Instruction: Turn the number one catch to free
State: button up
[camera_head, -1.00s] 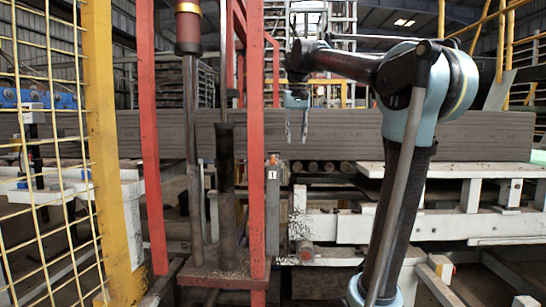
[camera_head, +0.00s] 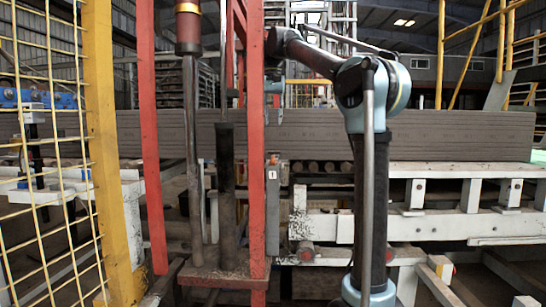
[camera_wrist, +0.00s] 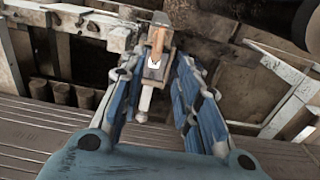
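The number one catch (camera_head: 273,190) is a narrow grey upright piece with a white "1" label near its top, beside a red post. In the wrist view the catch (camera_wrist: 153,64) shows its white label, an orange-brown piece above and a pale rod with a rounded end below. My gripper (camera_wrist: 156,78) is open and empty, with its two blue fingers on either side of the catch in that view. In the head view my gripper (camera_head: 275,108) hangs above the catch, partly hidden by the red post. Contact with the catch cannot be told.
The red post (camera_head: 257,130) stands right next to my gripper. A long grey stack of boards (camera_head: 420,135) lies behind. White beams (camera_head: 440,226) run at the right. A yellow mesh fence (camera_head: 102,150) and dark upright cylinder (camera_head: 226,165) are at the left.

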aim_at(273, 159)
notch_tip(273, 159, down, 14)
jog(key=shift+r, duration=0.1)
dwell(0.5)
grip_shut()
